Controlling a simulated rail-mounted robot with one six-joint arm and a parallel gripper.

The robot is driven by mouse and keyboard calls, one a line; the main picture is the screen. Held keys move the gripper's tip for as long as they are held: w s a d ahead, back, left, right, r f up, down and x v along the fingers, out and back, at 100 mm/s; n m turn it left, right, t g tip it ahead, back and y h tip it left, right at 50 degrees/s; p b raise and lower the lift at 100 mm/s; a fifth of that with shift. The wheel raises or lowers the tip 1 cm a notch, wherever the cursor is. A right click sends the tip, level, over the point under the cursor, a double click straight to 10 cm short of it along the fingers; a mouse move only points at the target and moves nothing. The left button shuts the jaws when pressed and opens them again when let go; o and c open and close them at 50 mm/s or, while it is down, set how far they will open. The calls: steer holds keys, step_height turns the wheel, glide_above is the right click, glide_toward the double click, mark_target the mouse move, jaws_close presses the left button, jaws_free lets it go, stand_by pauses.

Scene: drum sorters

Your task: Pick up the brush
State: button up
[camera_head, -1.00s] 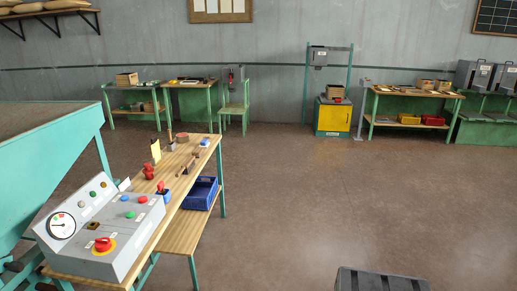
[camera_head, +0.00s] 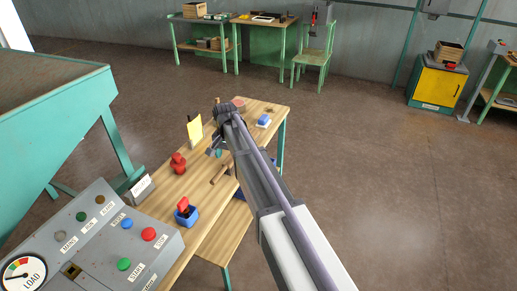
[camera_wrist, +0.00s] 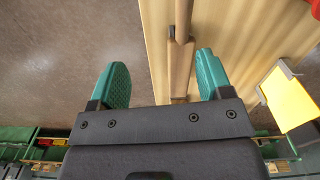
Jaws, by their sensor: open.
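A long brown wooden handle, which seems to be the brush (camera_head: 219,174), lies near the right edge of the wooden table (camera_head: 165,205). In the wrist view the brush (camera_wrist: 179,72) runs down the picture between the finger lines, closer to the right finger. Its bristles are not clearly visible. My gripper (camera_head: 216,152) is over the table, slightly beyond the brush in the head view. Its two teal fingers (camera_wrist: 160,75) are wide apart, with nothing held between them. My arm hides part of the table's right side.
A yellow card (camera_head: 194,129), a red object (camera_head: 178,162) and a blue cup with a red top (camera_head: 187,214) stand on the table. A grey control panel (camera_head: 105,240) occupies the near left. A blue-and-white item (camera_head: 263,121) lies at the far end. Open floor lies right.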

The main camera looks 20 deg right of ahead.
mark_target(227, 163)
steer(key=shift+m, duration=0.8)
steer(key=w, duration=0.4)
steer(key=shift+a+r, duration=0.15)
steer(key=shift+a, duration=0.05)
steer(key=shift+s+f, duration=0.1)
steer(key=shift+f, duration=0.1)
step_height(227, 163, down, 11)
steer(key=b, duration=1.1)
steer(key=shift+d+r, duration=0.1)
steer(key=shift+r, duration=0.2)
steer(key=c, duration=1.1)
